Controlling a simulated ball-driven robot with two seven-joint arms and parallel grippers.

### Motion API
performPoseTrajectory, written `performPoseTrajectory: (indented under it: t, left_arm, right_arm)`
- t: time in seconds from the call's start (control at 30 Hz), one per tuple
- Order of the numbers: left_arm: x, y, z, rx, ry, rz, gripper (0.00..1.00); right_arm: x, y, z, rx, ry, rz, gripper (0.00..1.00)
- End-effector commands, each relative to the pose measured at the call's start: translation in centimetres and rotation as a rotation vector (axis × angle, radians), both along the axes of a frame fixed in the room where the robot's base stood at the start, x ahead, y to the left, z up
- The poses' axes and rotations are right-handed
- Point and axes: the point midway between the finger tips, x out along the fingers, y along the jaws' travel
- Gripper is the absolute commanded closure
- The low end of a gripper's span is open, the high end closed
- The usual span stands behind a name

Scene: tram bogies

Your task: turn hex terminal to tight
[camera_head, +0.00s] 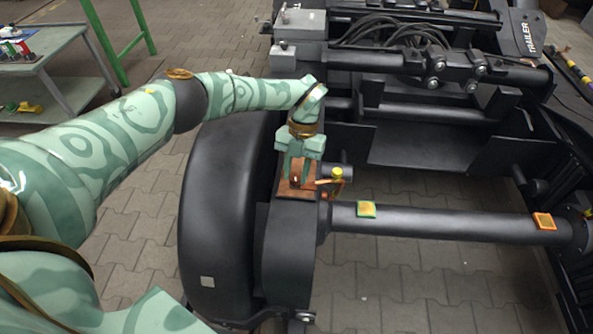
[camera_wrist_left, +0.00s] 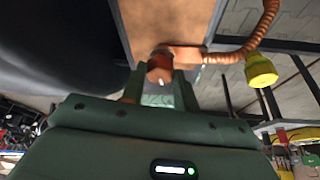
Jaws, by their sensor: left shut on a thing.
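The hex terminal is a copper-coloured stub (camera_wrist_left: 159,68) on a brown mounting plate (camera_wrist_left: 140,25) in the left wrist view. In the head view the plate (camera_head: 285,190) sits on top of the black bogie housing, beside the wheel. My left gripper (camera_head: 297,174) reaches down to the plate, its fingers closed around the terminal. In the left wrist view the gripper (camera_wrist_left: 164,82) has a finger on each side of the stub. The fingers hide part of the terminal, and I cannot tell how tight it is. My right gripper does not show.
A ribbed copper cable (camera_wrist_left: 258,38) with a yellow cap (camera_wrist_left: 260,70) runs from the terminal; the cap (camera_head: 337,173) shows beside my gripper. A grey trolley (camera_head: 60,65) stands back left.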

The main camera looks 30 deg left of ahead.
Motion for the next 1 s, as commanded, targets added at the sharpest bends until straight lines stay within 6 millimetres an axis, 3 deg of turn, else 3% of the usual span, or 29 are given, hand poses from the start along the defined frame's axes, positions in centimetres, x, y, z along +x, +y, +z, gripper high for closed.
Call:
performPoseTrajectory:
  t: [0.4,0.9,0.93,1.0]
  left_arm:
    - [0.10,-0.06,0.06,0.001,-0.004,-0.160,0.93]
    - [0.11,-0.08,0.07,0.001,-0.004,-0.176,0.93]
    - [0.11,-0.08,0.07,0.001,-0.004,-0.176,0.61]
    - [0.10,-0.08,0.06,0.001,-0.004,-0.175,0.48]
  right_arm:
    - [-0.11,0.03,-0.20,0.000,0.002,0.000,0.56]
    - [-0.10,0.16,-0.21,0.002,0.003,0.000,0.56]
    - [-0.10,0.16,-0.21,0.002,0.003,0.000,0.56]
    - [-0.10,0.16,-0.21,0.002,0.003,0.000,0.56]
